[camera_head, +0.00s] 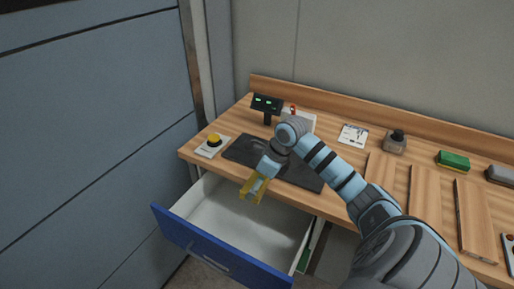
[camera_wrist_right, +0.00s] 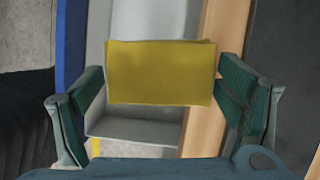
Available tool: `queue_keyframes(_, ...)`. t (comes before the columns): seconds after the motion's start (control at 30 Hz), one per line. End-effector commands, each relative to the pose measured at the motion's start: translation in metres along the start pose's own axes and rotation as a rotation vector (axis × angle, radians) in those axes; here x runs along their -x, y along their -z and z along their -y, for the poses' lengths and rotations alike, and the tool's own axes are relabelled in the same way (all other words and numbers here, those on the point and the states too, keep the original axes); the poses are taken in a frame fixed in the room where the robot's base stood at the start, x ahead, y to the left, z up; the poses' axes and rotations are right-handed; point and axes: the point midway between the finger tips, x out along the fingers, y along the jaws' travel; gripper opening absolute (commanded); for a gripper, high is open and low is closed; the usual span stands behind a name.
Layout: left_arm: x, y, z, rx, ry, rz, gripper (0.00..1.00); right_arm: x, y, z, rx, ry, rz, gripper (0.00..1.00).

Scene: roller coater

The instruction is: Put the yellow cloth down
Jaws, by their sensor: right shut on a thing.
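The yellow cloth (camera_head: 254,187) is a small folded rectangle held above the open drawer, near the table's front edge. It also shows large in the right wrist view (camera_wrist_right: 161,72), between the two fingers. My right gripper (camera_head: 259,180) is shut on the cloth; its fingers (camera_wrist_right: 160,95) sit at the cloth's left and right sides. My left gripper is not in view.
The open white drawer (camera_head: 182,206) with a blue front (camera_head: 215,255) looks empty. A display (camera_head: 267,105), a dark-topped item (camera_head: 395,141) and a green block (camera_head: 453,160) stand behind.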

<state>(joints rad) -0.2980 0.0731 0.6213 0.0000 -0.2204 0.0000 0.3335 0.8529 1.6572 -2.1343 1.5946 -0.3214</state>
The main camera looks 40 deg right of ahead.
Motion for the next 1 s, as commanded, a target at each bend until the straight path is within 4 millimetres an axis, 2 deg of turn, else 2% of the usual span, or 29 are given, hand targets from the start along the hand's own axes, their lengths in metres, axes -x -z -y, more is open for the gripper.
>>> queue_keyframes(0.03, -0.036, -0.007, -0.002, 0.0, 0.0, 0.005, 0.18, -0.045, 0.01, -0.012, -0.01, -0.003, 0.002, 0.56)
queue_keyframes(0.1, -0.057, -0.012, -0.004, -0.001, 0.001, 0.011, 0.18, -0.078, 0.015, -0.025, -0.03, 0.006, 0.002, 0.56)
queue_keyframes(0.2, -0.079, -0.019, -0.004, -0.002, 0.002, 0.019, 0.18, -0.113, 0.02, -0.039, -0.072, 0.026, 0.004, 0.56)
queue_keyframes(0.37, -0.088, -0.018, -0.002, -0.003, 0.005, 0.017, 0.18, -0.144, 0.029, -0.046, -0.125, 0.048, 0.004, 0.56)
queue_keyframes(0.6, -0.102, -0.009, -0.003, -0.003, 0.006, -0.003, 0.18, -0.22, 0.059, -0.046, -0.124, 0.046, 0.004, 0.56)
queue_keyframes(0.7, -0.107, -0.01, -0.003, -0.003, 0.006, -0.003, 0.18, -0.242, 0.067, -0.046, -0.122, 0.047, 0.005, 0.56)
queue_keyframes(0.8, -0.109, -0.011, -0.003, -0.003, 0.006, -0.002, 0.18, -0.251, 0.071, -0.043, -0.12, 0.049, 0.006, 0.56)
queue_keyframes(1.0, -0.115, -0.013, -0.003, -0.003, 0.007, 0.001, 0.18, -0.249, 0.075, -0.004, -0.119, 0.052, 0.006, 0.56)
